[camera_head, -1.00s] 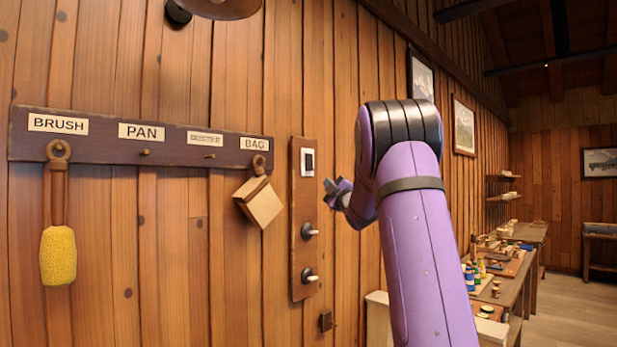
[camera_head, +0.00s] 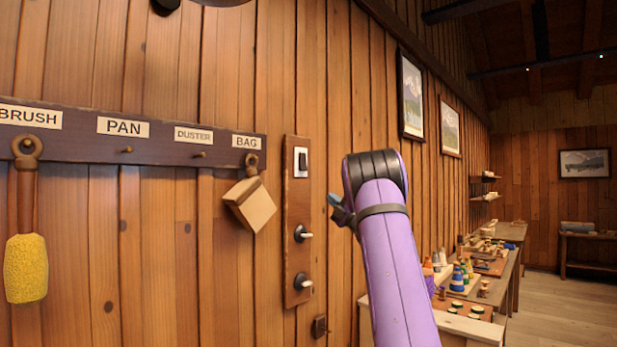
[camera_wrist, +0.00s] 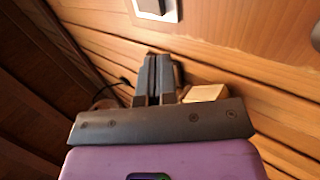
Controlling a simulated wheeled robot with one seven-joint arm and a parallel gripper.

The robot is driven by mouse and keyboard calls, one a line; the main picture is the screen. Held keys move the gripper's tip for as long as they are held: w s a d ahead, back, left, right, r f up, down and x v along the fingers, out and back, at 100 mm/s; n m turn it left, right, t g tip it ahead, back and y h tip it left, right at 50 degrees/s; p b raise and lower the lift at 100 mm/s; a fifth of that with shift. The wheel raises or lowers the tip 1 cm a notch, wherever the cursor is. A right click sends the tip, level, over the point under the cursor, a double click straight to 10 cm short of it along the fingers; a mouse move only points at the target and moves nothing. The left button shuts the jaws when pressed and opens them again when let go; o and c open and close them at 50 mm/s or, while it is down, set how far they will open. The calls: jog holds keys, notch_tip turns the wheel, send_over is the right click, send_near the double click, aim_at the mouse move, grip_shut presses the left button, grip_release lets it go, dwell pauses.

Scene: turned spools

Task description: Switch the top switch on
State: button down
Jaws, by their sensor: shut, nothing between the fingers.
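A tall narrow wooden panel (camera_head: 297,220) is fixed to the plank wall in the head view. The top switch (camera_head: 302,162) is a dark rocker in a white plate near the panel's upper end; its plate also shows at the top of the wrist view (camera_wrist: 156,8). Which way the rocker is tipped is too small to tell. Below it are two toggles with pale levers, an upper one (camera_head: 304,234) and a lower one (camera_head: 303,281). My gripper (camera_head: 335,206) is right of the panel and lower than the switch, apart from it. Its dark fingers (camera_wrist: 154,65) are together and empty.
A peg rail (camera_head: 160,131) left of the panel holds a yellow brush (camera_head: 26,265) and a hanging tan block (camera_head: 250,203). A small dark fitting (camera_head: 319,326) is on the wall below the panel. A cluttered workbench (camera_head: 505,262) runs back on the right.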

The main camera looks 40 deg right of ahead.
aim_at(305, 171)
jog(key=x, duration=1.3)
jog(key=shift+w+a+r, duration=0.1)
jog(key=shift+w+r, duration=0.1)
jog(key=shift+w, duration=0.15)
